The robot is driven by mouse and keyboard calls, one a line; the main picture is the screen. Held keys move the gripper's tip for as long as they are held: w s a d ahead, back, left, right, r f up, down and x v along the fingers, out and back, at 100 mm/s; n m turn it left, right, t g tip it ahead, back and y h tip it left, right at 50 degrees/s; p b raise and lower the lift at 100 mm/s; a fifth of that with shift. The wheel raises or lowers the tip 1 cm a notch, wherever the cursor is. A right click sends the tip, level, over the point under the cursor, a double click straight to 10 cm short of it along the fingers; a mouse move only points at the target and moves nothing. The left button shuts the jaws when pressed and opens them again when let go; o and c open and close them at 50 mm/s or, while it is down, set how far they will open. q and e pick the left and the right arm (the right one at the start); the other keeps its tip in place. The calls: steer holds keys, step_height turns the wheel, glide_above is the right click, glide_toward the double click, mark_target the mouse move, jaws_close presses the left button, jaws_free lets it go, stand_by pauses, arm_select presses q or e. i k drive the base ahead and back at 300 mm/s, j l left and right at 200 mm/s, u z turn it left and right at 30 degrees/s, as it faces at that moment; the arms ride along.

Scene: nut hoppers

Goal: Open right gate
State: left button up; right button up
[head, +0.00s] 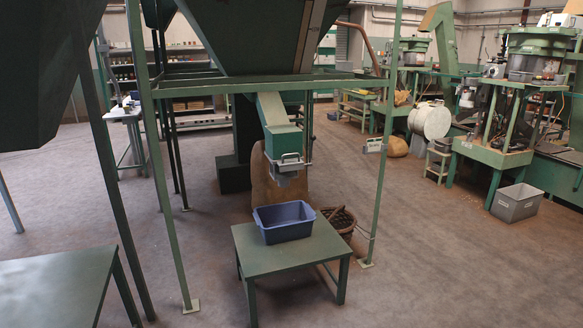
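A green hopper (250,35) hangs in a green frame in the middle of the head view. A green chute (282,136) slopes down from it. At the chute's lower end is a grey metal gate with a handle (290,158); I cannot tell for sure whether it is open or shut. A blue bin (284,222) stands below on a green table (290,257), and no nuts can be made out in it. Neither of my grippers is in view.
Another dark hopper (40,60) and a green table (55,290) are at the left edge. Frame posts (382,170) stand either side of the chute. A wicker basket (341,220) is behind the bin's table. The floor at front right is clear.

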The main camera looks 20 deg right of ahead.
mark_target(289, 165)
steer(key=i+l, duration=0.2)
steer(key=i, duration=0.25)
steer(key=i+l, duration=0.25)
steer(key=i, duration=0.2)
